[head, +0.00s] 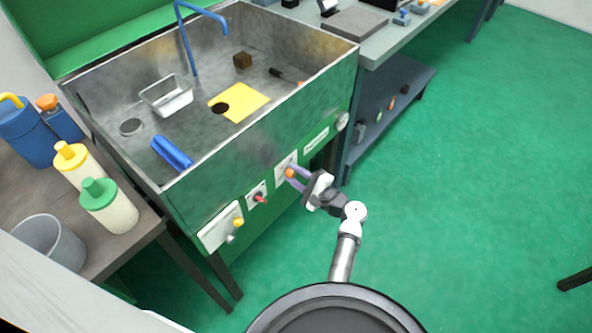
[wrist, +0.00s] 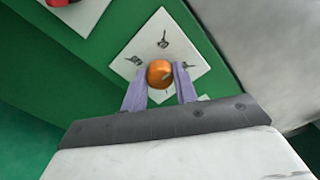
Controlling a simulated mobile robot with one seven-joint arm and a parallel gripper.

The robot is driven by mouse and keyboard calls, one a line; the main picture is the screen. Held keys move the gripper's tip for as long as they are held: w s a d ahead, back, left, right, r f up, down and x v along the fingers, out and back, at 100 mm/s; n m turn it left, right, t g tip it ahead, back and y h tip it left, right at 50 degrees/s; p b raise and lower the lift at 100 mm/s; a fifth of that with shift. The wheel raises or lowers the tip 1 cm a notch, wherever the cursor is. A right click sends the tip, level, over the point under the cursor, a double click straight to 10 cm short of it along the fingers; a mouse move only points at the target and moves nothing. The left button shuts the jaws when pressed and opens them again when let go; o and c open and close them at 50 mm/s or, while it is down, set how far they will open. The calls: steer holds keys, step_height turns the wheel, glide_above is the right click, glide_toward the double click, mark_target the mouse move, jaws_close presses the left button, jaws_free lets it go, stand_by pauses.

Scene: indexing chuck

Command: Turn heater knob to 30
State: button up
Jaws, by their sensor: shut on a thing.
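The heater knob, an orange round knob (wrist: 160,74), sits on a white plate (wrist: 189,51) with dark marks on the green front panel of the sink unit. In the head view the orange knob (head: 289,172) shows at the tip of my gripper. My gripper (wrist: 159,84) has its two purple fingers on either side of the knob and is shut on it. The numbers on the plate are too small to read, and the lower part of the plate is hidden by the fingers.
A red knob (head: 261,198) and a yellow knob (head: 238,222) are on the panel to the left. A round white dial (head: 342,121) is to the right. The metal sink (head: 110,85) is above.

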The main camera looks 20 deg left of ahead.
steer(key=m+p, duration=0.3)
steer(key=m, duration=0.1)
steer(key=shift+r+m, duration=0.15)
steer(key=shift+m, duration=0.15)
steer(key=shift+m+p, duration=1.15)
steer(key=shift+m, duration=0.35)
steer(key=shift+f, duration=0.2)
steer(key=o, duration=1)
steer(key=shift+c, duration=0.2)
steer(key=shift+d, duration=0.15)
steer(key=b+v, duration=0.3)
steer(key=v, duration=1)
steer(key=shift+s+d, duration=0.15)
steer(key=shift+d, duration=0.15)
steer(key=shift+r, duration=0.1)
